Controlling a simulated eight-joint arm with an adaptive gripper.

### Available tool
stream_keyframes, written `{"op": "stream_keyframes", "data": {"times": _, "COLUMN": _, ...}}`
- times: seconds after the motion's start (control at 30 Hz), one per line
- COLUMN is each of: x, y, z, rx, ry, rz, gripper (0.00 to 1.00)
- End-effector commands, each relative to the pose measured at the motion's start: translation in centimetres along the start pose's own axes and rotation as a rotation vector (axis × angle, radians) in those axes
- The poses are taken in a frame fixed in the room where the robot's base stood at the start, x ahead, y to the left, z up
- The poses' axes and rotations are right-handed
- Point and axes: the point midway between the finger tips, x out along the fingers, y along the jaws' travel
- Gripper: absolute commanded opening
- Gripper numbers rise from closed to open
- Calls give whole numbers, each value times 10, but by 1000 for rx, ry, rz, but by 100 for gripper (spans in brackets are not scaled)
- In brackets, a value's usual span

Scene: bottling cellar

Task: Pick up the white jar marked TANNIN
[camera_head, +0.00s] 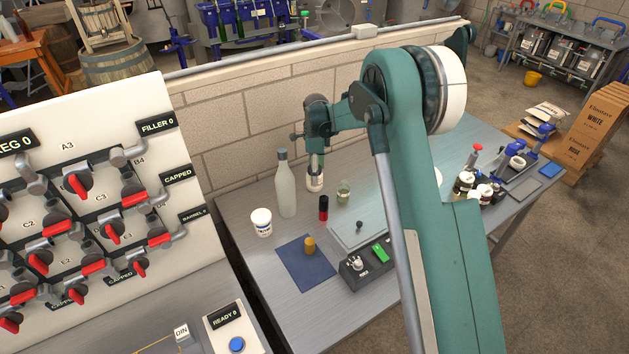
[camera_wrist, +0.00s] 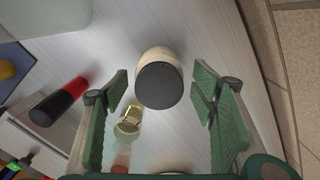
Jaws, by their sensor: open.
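A white jar with a dark round lid (camera_wrist: 158,84) stands upright on the table between my spread fingers in the wrist view, with gaps on both sides. My gripper (camera_head: 316,170) is open, pointing down over this white jar (camera_head: 315,184) near the back wall in the head view; its fingers hide the jar's top. I cannot read its label. Another white jar with a white lid (camera_head: 261,222) stands farther left; its small label is too blurred to read.
A tall pale bottle (camera_head: 285,188) stands left of my gripper. A small glass jar (camera_head: 343,191) and a red-and-black cylinder (camera_head: 323,208) stand close by in front. A brick wall (camera_head: 240,130) runs behind. A blue mat (camera_head: 305,268) lies nearer the front.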

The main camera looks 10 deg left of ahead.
Motion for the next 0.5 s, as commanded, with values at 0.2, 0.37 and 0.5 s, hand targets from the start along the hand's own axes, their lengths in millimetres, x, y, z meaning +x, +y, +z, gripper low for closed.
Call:
{"op": "stream_keyframes", "data": {"times": 0.2, "x": 0, "y": 0, "z": 0, "rx": 0, "ry": 0, "rz": 0, "gripper": 57}}
{"op": "stream_keyframes", "data": {"times": 0.37, "x": 4, "y": 0, "z": 0, "rx": 0, "ry": 0, "rz": 0, "gripper": 57}}
{"op": "stream_keyframes", "data": {"times": 0.5, "x": 15, "y": 0, "z": 0, "rx": 0, "ry": 0, "rz": 0, "gripper": 57}}
